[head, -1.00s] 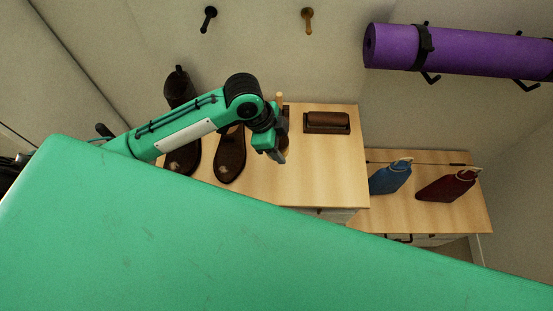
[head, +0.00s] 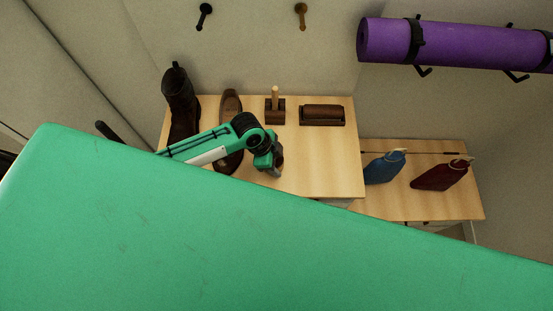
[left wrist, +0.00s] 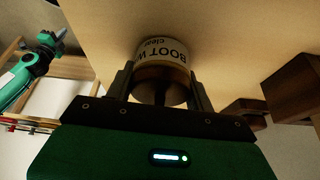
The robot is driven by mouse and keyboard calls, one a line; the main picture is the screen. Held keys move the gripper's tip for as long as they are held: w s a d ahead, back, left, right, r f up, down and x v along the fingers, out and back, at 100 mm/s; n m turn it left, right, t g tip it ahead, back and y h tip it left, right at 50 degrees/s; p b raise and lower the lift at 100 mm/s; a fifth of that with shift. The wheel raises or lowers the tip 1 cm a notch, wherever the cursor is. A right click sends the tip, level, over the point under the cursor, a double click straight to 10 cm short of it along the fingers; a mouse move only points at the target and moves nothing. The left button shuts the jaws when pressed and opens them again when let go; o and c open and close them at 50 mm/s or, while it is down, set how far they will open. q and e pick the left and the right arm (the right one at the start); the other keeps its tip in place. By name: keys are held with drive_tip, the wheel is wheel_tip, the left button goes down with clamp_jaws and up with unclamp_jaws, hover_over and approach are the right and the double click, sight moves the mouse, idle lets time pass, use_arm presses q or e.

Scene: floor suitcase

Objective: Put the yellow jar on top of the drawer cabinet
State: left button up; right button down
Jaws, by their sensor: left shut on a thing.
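A small jar (left wrist: 163,52) with a white label reading "BOOT W" and "clear" and an amber-brown body shows in the left wrist view. My left gripper (left wrist: 160,82) is shut on it, one finger on each side. In the head view my left gripper (head: 270,160) is over the front part of the left wooden top (head: 320,170); the jar cannot be made out there. A lower wooden top (head: 390,207) with a handle on its front stands to the right. Another green gripper, my right one (left wrist: 55,42), shows small in the left wrist view; its jaws are unclear.
A dark boot (head: 180,105), a brown shoe (head: 230,105), an upright-handled brush (head: 275,108) and a brown block (head: 322,115) stand on the left top. A purple roll (head: 450,45) hangs above.

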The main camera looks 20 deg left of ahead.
use_arm(q)
drive_tip(key=shift+f, duration=0.15)
drive_tip(key=o, duration=1.3)
drive_tip(key=b+v, duration=0.2)
drive_tip(key=v, duration=1)
drive_tip(key=shift+r, duration=0.2)
drive_tip(key=shift+f, duration=0.1)
